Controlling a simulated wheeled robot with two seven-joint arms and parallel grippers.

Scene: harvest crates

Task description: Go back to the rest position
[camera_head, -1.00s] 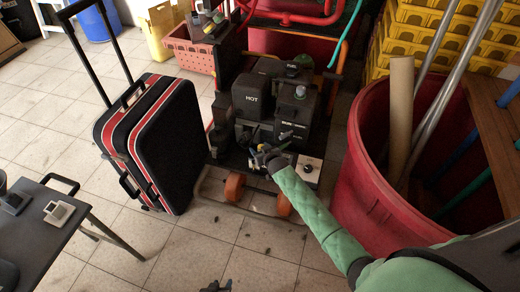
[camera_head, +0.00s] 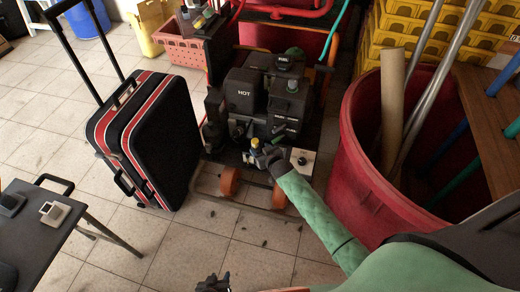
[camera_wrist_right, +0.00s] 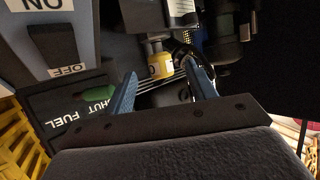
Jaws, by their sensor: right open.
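My right gripper (camera_head: 262,153) is at the front of a dark machine (camera_head: 262,95) marked HOT, at the end of my green-sleeved arm. In the right wrist view its two blue fingers (camera_wrist_right: 165,88) are apart. A yellow-banded fitting (camera_wrist_right: 160,66) on the machine lies just beyond and between the fingertips; whether they touch it I cannot tell. My left gripper (camera_head: 213,284) is a small dark shape at the bottom edge of the head view, over the floor; most of it is cut off and its jaws are unclear.
A black suitcase (camera_head: 150,135) with red stripes stands left of the machine. A large red bin (camera_head: 365,165) with poles is to the right. A dark table (camera_head: 35,225) is at lower left. An ON/OFF panel (camera_wrist_right: 55,45) is close by the right gripper. Tiled floor (camera_head: 200,245) is open in front.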

